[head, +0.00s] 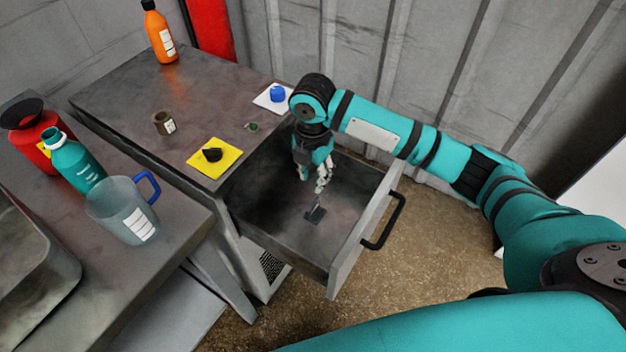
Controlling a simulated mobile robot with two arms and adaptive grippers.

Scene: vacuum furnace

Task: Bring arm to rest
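My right arm (380,135) reaches in from the right, over the open drawer (372,222). My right gripper (314,185) points down inside the drawer space, with a gap between its fingers and nothing seen between them. A small dark object (315,214) lies on the drawer floor just below the fingertips, apart from them. My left gripper is out of view.
The drawer's front has a black handle (385,222). On the cabinet top are a yellow pad (228,152) with a black lump, a white pad (265,101) with a blue piece, a small jar (164,123) and an orange bottle (159,35). A jug (122,212) stands left.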

